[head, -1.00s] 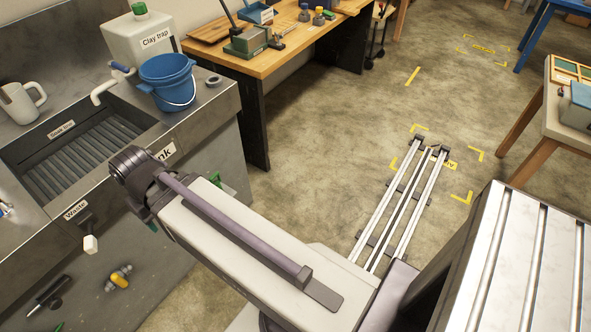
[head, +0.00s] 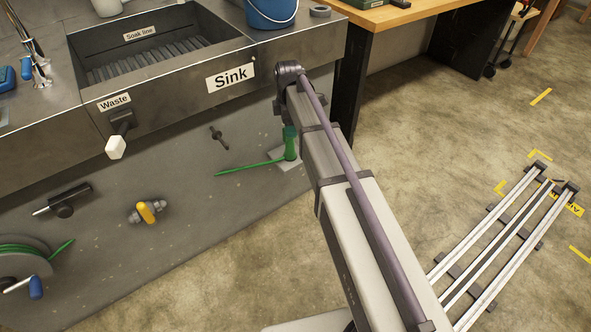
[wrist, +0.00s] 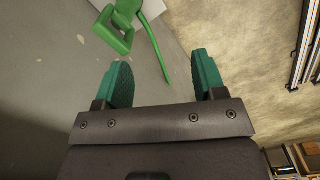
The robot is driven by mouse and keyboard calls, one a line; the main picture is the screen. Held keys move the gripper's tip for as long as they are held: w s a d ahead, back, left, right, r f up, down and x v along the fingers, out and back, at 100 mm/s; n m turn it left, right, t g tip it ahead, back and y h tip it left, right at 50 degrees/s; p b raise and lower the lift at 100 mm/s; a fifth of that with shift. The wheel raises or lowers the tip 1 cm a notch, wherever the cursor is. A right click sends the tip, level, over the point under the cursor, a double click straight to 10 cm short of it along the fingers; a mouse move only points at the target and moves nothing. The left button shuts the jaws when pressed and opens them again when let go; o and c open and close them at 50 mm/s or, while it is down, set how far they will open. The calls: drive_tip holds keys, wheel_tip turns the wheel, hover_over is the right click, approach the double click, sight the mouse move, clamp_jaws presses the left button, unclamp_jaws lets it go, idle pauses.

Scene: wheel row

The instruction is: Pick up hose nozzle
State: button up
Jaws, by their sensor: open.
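The green hose nozzle (head: 291,150) is at the grey sink front, beside a pale plate, with a thin green length reaching left from it. Part of it is hidden by my arm in the head view. In the wrist view the nozzle (wrist: 113,32) is at the top left, beyond my fingertips, with a squarish green loop and a thin green strand running down to the right. My gripper (wrist: 163,80) is open, with teal pads apart and nothing held between them. The nozzle is not between the pads. My arm hides most of the gripper in the head view.
A yellow-handled valve (head: 147,212), a black-handled fitting (head: 62,201) and a hose reel (head: 22,262) are on the sink front. The waste valve (head: 117,140) projects near its top. A workbench (head: 400,18) stands behind. Floor to the right is open around the rails (head: 500,255).

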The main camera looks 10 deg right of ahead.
sight(290, 143)
drive_tip(key=w+f+n, duration=0.1)
drive_tip(key=n, duration=0.1)
drive_tip(key=w+f+n, duration=0.1)
drive_tip(key=w+n, duration=0.1)
drive_tip(key=w+f+n, duration=0.1)
drive_tip(key=w+n, duration=0.1)
drive_tip(key=n, duration=0.1)
drive_tip(key=shift+a+b, duration=0.1)
drive_tip(key=shift+b, duration=0.25)
drive_tip(key=f+b, duration=0.7)
drive_tip(key=shift+s+a+f+b, duration=0.1)
drive_tip(key=shift+s+f+b, duration=0.1)
drive_tip(key=shift+f+b, duration=0.2)
drive_tip(key=shift+r, duration=0.2)
clamp_jaws()
